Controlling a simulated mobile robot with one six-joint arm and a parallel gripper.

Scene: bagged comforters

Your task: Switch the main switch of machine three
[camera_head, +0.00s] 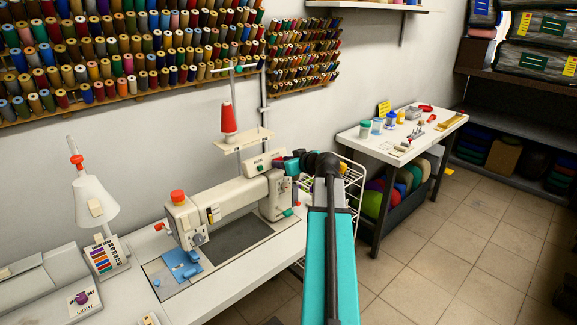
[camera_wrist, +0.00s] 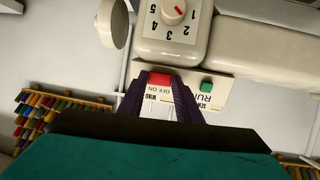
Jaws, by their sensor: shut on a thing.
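The sewing machine (camera_head: 225,200) stands on the white table, its body cream-coloured. No machine number is readable. In the head view my gripper (camera_head: 290,166) is at the right end of the machine, partly hidden by my arm.
A numbered dial (camera_wrist: 173,12) is close to the switches. A red thread cone (camera_head: 228,118) stands above the machine. The tiled floor is clear at right.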

